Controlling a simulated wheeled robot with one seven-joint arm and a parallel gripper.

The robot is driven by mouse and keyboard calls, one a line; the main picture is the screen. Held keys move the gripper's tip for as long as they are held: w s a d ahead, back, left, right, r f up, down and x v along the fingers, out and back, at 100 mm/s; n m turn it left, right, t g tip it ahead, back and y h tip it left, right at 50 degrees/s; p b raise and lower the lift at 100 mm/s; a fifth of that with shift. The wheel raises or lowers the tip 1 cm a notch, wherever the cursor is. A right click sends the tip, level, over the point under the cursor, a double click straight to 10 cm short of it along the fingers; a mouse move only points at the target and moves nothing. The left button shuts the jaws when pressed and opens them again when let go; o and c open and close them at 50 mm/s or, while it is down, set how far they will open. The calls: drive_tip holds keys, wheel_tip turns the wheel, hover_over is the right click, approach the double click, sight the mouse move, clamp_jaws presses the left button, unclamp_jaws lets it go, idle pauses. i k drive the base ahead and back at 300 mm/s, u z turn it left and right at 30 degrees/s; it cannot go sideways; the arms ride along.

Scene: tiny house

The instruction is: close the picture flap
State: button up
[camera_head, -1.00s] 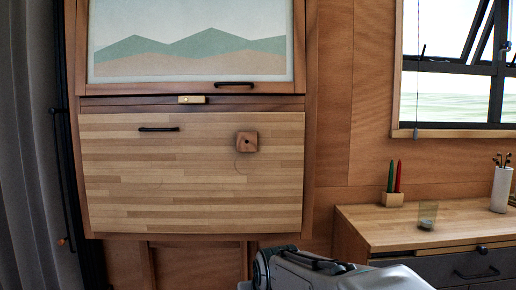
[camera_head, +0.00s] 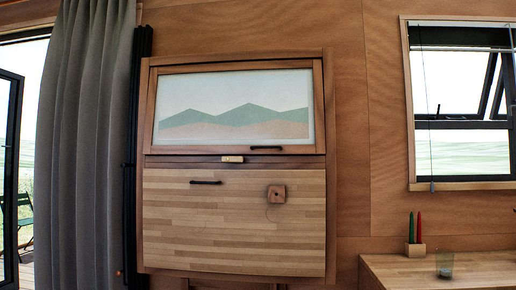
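The picture flap (camera_head: 237,107) is a wood-framed panel with a picture of green and tan mountains, at the top of the wall cabinet. It has a black bar handle (camera_head: 266,148) at its lower right. It appears to sit flush in the cabinet frame, though a slight tilt is hard to tell. Below it is a small pale latch (camera_head: 232,159). My gripper is not in view.
A grey curtain (camera_head: 85,140) and an open glass door (camera_head: 12,170) are at the left. A window (camera_head: 465,110) is at the right.

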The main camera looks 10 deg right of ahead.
sight(270, 108)
drive_tip(key=z, duration=0.4)
drive_tip(key=i, duration=1.2)
drive_tip(key=u, duration=0.55)
